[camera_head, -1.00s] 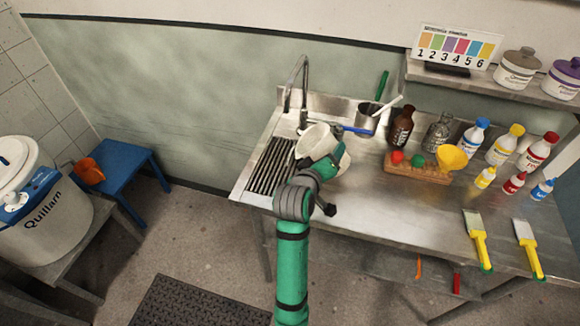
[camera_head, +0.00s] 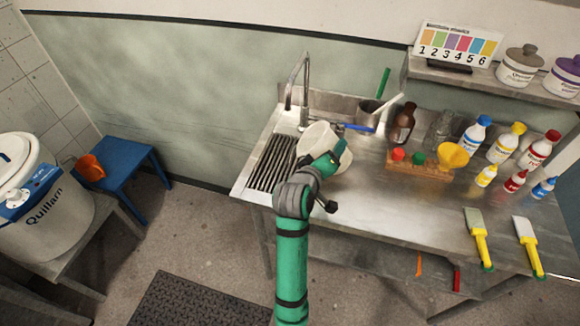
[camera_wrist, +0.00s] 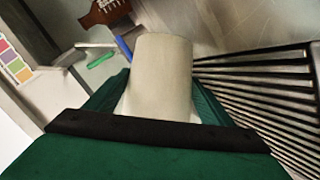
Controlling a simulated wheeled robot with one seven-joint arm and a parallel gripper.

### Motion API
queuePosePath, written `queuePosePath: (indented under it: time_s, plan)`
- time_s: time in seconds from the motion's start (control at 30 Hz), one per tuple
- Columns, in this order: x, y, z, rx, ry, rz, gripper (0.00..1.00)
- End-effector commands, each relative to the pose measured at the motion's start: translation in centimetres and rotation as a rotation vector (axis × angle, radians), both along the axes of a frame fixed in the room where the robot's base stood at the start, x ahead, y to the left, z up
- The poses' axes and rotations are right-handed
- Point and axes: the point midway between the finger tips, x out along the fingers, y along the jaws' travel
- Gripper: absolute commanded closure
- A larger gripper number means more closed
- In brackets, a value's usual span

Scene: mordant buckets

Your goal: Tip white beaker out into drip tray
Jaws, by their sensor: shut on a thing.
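A white beaker (camera_head: 316,137) is held by my gripper (camera_head: 329,160) beside the right edge of the slatted drip tray (camera_head: 262,181). It looks tilted, but its exact angle is hard to tell. In the wrist view the beaker (camera_wrist: 163,75) stands out between the green fingers of my gripper (camera_wrist: 160,112), which are shut on it. The dark slats of the drip tray (camera_wrist: 262,88) lie to its right there. No liquid can be made out. My gripper hides part of the beaker in the head view.
A tap (camera_head: 303,90) rises behind the tray. A pale round thing (camera_head: 343,160), partly hidden, shows behind my gripper. A metal pot (camera_head: 364,115), a brown bottle (camera_head: 403,123) and a wooden rack (camera_head: 430,172) stand to the right. The steel counter's front middle (camera_head: 390,215) is clear.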

Motion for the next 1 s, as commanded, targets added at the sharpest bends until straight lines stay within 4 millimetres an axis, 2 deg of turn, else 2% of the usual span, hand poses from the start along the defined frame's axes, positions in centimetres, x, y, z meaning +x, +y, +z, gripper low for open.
queuePosePath:
  time_s: [0.67,1.0]
  plan:
    - [0.2,1.3,0.1,-0.039,0.007,0.016,0.69]
    - [0.0,-0.2,0.1,-0.054,0.012,-0.003,0.69]
